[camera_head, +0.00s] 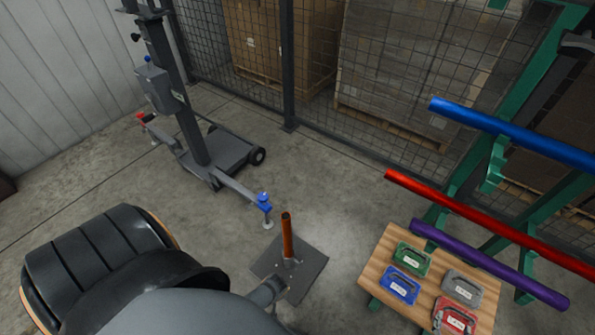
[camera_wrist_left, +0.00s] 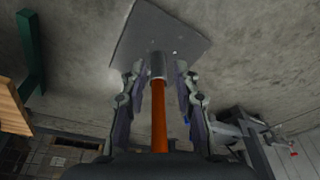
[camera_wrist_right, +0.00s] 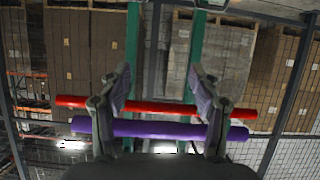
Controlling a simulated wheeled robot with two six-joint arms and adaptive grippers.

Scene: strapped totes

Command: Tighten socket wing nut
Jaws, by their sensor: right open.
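An orange post (camera_head: 287,235) stands upright in a short grey socket (camera_head: 291,261) on a dark square base plate (camera_head: 312,274). In the left wrist view the socket (camera_wrist_left: 158,65) and base plate (camera_wrist_left: 190,38) show beyond my fingertips. My left gripper (camera_wrist_left: 158,80) is open, with one finger on each side of the post (camera_wrist_left: 159,125) and gaps beside it. A small light spot beside the socket could be the wing nut, but it is too small to tell. My right gripper (camera_wrist_right: 157,78) is open and empty, facing the pipes. Head view shows no fingertips clearly.
A green rack at right carries blue (camera_head: 510,132), red (camera_head: 480,218) and purple (camera_head: 485,262) pipes. A wooden table (camera_head: 383,260) holds several coloured cases. A wheeled grey stand (camera_head: 225,155) is at back left.

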